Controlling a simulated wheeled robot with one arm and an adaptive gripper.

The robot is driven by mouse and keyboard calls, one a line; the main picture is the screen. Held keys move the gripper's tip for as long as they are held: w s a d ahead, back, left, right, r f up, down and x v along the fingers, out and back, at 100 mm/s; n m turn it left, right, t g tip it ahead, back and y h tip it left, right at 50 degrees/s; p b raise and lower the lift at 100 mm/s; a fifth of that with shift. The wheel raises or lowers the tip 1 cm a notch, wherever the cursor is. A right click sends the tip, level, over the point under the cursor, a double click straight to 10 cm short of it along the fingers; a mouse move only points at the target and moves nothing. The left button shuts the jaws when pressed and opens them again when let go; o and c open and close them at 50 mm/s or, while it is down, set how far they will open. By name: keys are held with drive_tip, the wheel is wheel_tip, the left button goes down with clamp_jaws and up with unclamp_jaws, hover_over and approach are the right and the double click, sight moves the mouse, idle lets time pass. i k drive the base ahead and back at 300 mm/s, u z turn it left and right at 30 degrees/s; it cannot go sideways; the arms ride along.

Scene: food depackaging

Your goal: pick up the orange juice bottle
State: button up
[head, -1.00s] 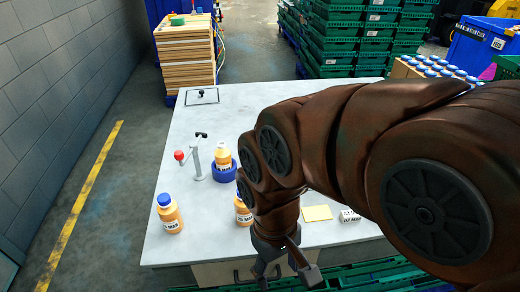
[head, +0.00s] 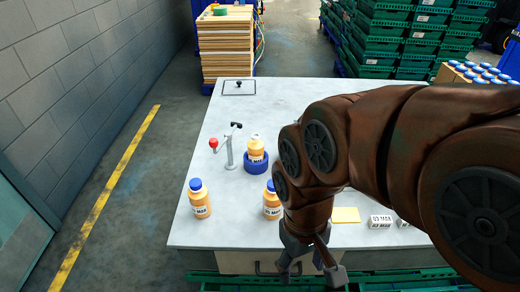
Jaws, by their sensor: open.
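Several orange juice bottles stand upright on the pale grey table (head: 222,130). One bottle with a blue cap (head: 199,200) is at the front left. A second blue-capped bottle (head: 271,203) stands right of it, just left of my arm and partly close behind it. A third bottle (head: 256,149) with a pale top sits in a blue round holder (head: 257,166) beside a metal stand with a red knob (head: 229,150). My gripper (head: 310,278) is open and empty, pointing down at the table's front edge, nearer to me than the second bottle. Which bottle the task means cannot be told.
A yellow square (head: 345,215) and small white labelled blocks (head: 381,221) lie right of my arm. A box of blue-capped bottles (head: 476,74) is at the back right. Green crates (head: 385,40) stand behind. The table's back left is mostly clear.

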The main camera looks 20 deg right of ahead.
sight(255, 145)
drive_tip(key=z, duration=0.7)
drive_tip(key=k, duration=1.15)
drive_tip(key=u, duration=0.9)
drive_tip(key=i, duration=1.25)
drive_tip(key=u, duration=0.3)
